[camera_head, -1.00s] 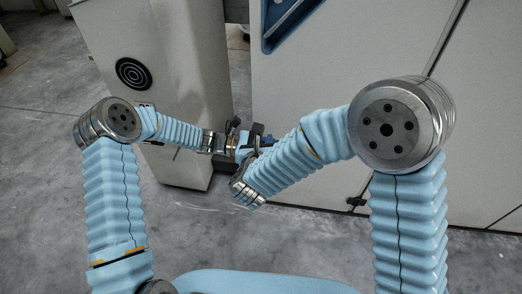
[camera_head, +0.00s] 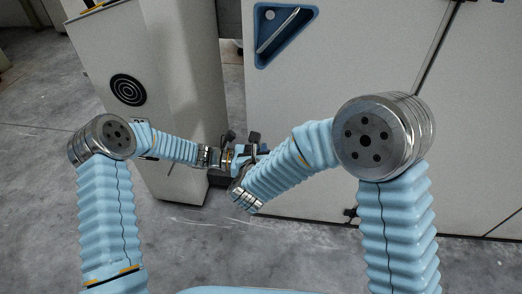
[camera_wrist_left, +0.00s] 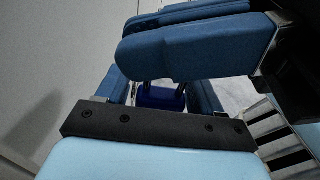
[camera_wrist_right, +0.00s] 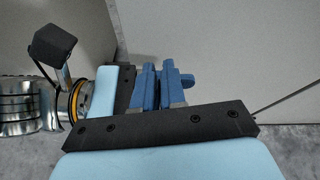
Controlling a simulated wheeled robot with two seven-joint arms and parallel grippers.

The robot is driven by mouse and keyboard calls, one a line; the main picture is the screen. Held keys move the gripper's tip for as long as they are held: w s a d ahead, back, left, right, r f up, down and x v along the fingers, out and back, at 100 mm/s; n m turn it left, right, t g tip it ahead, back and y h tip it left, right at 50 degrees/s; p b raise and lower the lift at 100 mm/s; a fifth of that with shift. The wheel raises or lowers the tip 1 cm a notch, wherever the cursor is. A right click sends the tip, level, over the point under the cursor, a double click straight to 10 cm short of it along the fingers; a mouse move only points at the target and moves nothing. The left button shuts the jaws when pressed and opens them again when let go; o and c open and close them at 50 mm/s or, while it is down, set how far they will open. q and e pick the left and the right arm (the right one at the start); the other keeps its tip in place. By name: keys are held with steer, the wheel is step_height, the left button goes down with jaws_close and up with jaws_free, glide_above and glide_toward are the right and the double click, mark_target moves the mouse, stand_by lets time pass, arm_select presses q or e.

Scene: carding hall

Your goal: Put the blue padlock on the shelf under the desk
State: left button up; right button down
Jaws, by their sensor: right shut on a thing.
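A blue padlock (camera_wrist_left: 160,97) shows in the left wrist view, partly hidden, with part of its metal shackle. My left gripper (camera_wrist_left: 160,88) has its fingers apart on either side of the padlock, with narrow gaps visible. The blue fingers of my right gripper (camera_wrist_left: 200,38) reach across above the padlock. In the right wrist view my right gripper (camera_wrist_right: 158,75) is nearly closed; its grip on the padlock is hidden there. In the head view both grippers meet at the centre and their fingertips are hidden. I see no shelf under a desk.
A pale cabinet (camera_head: 165,60) with a black ring mark stands behind the left arm. A large pale panel (camera_head: 370,120) with a blue-edged triangular recess (camera_head: 285,32) stands behind the right arm. Bare concrete floor (camera_head: 50,200) lies open at the left.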

arm_select(q)
steer(key=shift+o, duration=0.7)
steer(key=shift+a, duration=0.1)
